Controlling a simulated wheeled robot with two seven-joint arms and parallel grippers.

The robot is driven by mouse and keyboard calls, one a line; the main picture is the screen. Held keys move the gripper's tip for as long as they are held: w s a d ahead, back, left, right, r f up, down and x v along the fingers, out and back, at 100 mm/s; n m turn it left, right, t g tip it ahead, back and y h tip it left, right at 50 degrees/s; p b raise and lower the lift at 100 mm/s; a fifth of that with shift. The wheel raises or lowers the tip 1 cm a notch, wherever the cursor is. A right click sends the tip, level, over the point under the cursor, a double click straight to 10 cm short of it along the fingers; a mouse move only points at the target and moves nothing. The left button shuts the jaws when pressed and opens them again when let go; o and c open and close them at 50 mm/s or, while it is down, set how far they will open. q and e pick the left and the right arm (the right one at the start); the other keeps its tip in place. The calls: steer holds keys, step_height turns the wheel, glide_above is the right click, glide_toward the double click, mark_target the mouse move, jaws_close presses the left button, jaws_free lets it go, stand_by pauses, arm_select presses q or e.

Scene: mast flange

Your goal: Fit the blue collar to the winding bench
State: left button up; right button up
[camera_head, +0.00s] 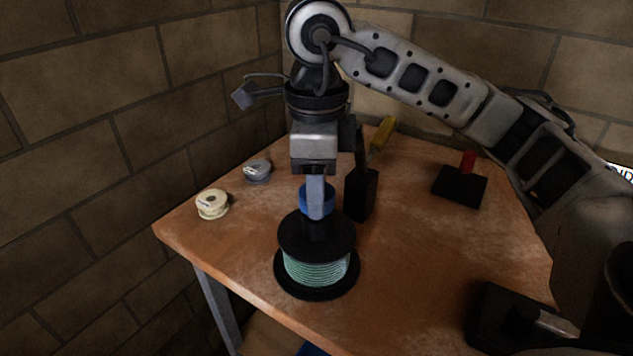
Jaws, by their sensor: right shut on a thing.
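The blue collar (306,199) is at the top of a black post above the spool. My right gripper (316,195) comes down from above and is shut on the collar; its finger hides part of it. The spool (316,268), black with pale green wire, stands upright on the winding bench (405,265), a worn brown wooden top. The collar appears around or just above the post; I cannot tell how far down it sits. My left gripper is not in view.
A cream roll (212,205) and a grey roll (257,171) lie at the left edge. Brick walls close the back and left.

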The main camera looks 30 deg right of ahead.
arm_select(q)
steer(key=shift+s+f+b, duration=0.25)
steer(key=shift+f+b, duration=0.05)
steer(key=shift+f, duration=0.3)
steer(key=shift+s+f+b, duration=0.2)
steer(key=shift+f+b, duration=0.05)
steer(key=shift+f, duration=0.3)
arm_select(e)
steer(key=shift+f, duration=0.75)
steer(key=o, duration=1.1)
steer(key=shift+c, duration=0.2)
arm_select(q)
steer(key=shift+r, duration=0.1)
arm_select(e)
steer(key=shift+w+r+p, duration=0.1)
steer(key=shift+r+p, duration=0.3)
steer(key=shift+r, duration=0.45)
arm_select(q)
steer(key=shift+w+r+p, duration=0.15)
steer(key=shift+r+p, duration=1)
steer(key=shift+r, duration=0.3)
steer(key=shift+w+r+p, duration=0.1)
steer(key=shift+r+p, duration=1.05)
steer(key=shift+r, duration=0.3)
arm_select(e)
step_height(320, 180, up, 14)
steer(key=shift+r, duration=0.2)
